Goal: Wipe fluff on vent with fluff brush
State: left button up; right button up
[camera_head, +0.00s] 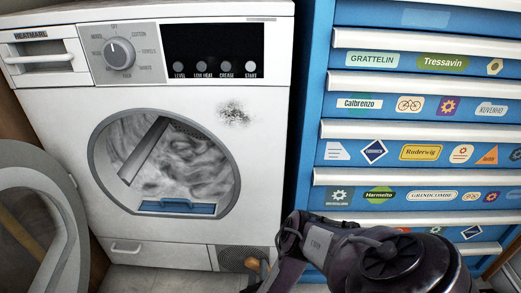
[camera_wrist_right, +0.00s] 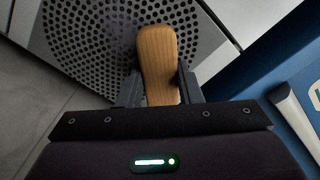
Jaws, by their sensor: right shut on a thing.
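The white dryer (camera_head: 60,110) has a round perforated vent (camera_head: 232,254) at its lower right. The vent (camera_wrist_right: 95,45) fills the upper part of the right wrist view. My right gripper (camera_wrist_right: 161,88) is shut on the wooden handle of the fluff brush (camera_wrist_right: 157,50), in front of the vent. In the head view the brush handle (camera_head: 252,264) shows over the vent's right part. The brush's bristles are hidden, so I cannot tell whether they touch the vent. I cannot make out fluff on it. My left gripper is not in view.
The dryer's round door (camera_head: 45,195) stands open at the left. A dark speckled patch (camera_head: 234,113) marks the dryer's front. A blue tool chest (camera_head: 420,135) with stickered drawers stands close at the right, with a narrow gap between. Grey floor shows below the dryer.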

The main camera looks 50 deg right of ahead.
aim_at(246, 257)
jog(key=shift+w+a+b, duration=0.35)
jog(key=shift+w+a, duration=1.95)
jog(key=shift+w, duration=0.3)
jog(key=shift+w+a+b, duration=0.5)
jog(key=shift+w+a, duration=0.4)
jog(key=shift+w, duration=0.25)
jog(key=shift+w+a, duration=0.2)
jog(key=shift+w, duration=0.15)
jog(key=shift+s+r+p, duration=0.1)
jog(key=shift+r+p, duration=0.5)
jog(key=shift+p, duration=0.05)
jog(key=shift+s+d+p, duration=1.6)
jog(key=shift+s+d, duration=0.55)
jog(key=shift+s, duration=0.25)
jog(key=s+d+p, duration=0.1)
jog(key=s, duration=0.1)
jog(key=s+d, duration=0.2)
jog(key=shift+f+p, duration=0.1)
jog(key=shift+p, duration=0.25)
